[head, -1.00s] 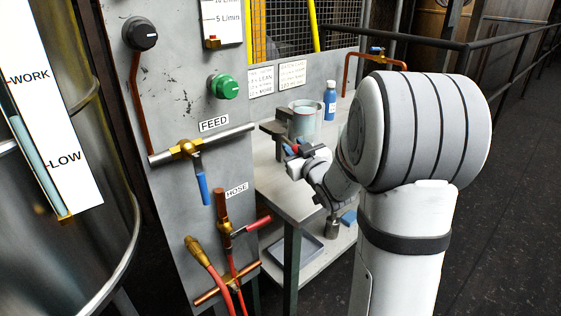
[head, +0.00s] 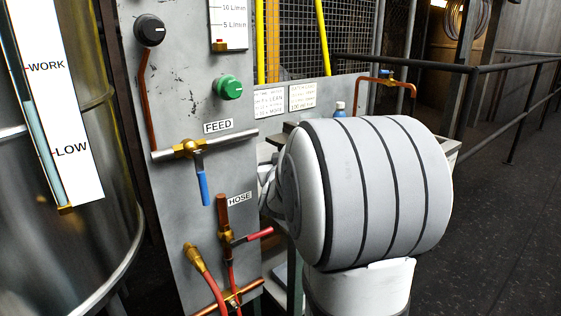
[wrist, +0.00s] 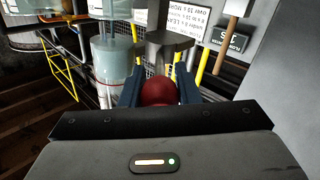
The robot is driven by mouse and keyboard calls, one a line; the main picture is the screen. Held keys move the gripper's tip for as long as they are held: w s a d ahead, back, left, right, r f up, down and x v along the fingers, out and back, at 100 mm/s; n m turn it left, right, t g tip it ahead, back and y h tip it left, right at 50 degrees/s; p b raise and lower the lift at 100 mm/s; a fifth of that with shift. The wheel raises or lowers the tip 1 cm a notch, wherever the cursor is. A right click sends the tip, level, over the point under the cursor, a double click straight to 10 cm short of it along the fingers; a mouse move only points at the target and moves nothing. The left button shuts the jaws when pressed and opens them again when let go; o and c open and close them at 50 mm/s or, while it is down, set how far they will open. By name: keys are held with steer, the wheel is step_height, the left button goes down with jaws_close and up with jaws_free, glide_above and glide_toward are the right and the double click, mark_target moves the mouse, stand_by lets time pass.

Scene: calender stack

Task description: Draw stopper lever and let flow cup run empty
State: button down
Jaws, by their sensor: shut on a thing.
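In the wrist view my gripper (wrist: 160,92) is shut on a round red knob (wrist: 158,91), which appears to be the end of the stopper lever. The rest of the lever is mostly hidden behind the knob and fingers. A grey bracket (wrist: 168,42) stands just beyond it. A pale, translucent cylinder (wrist: 110,62), which looks like the flow cup, is beside the bracket to the left. I cannot tell its liquid level. In the head view my arm hides the gripper, knob and cup.
The panel with the FEED valve's blue handle (head: 203,178) and the HOSE valve's red handle (head: 253,235) stands left of my arm. A bottle's white cap (head: 340,107) shows above my arm. Black railings (head: 480,70) run at the right, beside open dark floor (head: 490,220).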

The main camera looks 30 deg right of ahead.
steer(key=shift+w+a+r, duration=0.15)
steer(key=shift+r, duration=0.05)
steer(key=c, duration=1.4)
jaws_free()
steer(key=o, duration=0.3)
steer(key=shift+f, duration=0.2)
steer(key=p+v, duration=0.1)
steer(key=v, duration=0.6)
steer(key=shift+s, duration=0.35)
steer(key=shift+a, duration=0.1)
stand_by(4.3)
